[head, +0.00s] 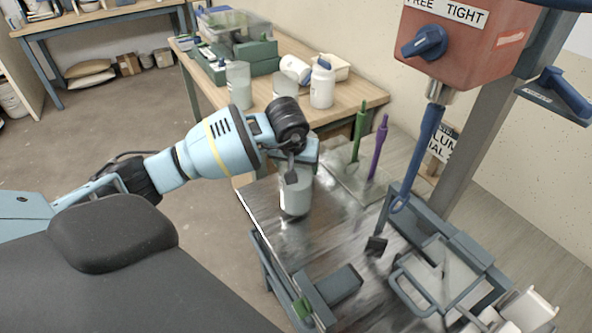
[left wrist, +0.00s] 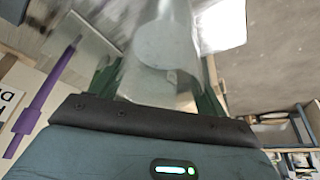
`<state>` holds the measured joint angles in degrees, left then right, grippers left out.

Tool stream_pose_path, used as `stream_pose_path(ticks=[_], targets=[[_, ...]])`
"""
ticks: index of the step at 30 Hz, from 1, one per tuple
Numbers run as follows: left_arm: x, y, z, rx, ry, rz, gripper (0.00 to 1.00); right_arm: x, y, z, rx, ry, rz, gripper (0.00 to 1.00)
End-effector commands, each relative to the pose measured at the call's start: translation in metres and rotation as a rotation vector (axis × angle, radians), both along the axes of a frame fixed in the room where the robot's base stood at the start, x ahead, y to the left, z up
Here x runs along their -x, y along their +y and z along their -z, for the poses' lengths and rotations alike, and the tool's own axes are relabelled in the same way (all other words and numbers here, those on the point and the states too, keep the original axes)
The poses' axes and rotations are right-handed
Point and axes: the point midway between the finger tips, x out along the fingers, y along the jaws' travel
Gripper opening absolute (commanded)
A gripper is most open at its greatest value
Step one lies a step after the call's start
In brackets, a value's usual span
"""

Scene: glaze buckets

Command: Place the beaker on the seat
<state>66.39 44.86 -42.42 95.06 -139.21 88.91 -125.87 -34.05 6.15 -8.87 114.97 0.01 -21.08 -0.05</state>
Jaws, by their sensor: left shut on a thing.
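My left gripper (head: 297,168) comes down over the metal-topped stand and is shut on a grey-white translucent beaker (head: 295,197). The beaker looks nearly upright; whether its base touches the metal top (head: 262,215) is hard to tell. In the left wrist view the clear beaker (left wrist: 160,45) lies between the two green fingers of the left gripper (left wrist: 158,92). Nothing in view is clearly marked as the seat. A dark grey block (head: 338,284) sits at the front of the metal top, to the right of and nearer than the beaker. My right gripper is not in view.
A red control box (head: 445,40) with a blue knob hangs above a blue shaft (head: 420,150). Green (head: 359,135) and purple (head: 379,140) upright tools stand behind the beaker. A wooden table (head: 345,92) with bottles is further back. A grey-framed bin (head: 440,275) is at right.

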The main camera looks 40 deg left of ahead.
Motion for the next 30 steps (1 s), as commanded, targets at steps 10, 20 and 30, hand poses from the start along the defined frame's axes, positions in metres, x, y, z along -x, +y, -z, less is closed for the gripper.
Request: stream_pose_path(ticks=[10, 20, 30], targets=[[-0.001, 0.0, 0.02, 0.001, -0.006, 0.0, 0.04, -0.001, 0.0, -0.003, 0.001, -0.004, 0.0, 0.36], [0.0, -0.001, 0.026, 0.001, 0.001, 0.001, 0.83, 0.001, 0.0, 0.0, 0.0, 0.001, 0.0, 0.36], [0.001, -0.001, 0.026, 0.001, 0.001, 0.001, 0.97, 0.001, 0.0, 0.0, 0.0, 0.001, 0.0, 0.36]])
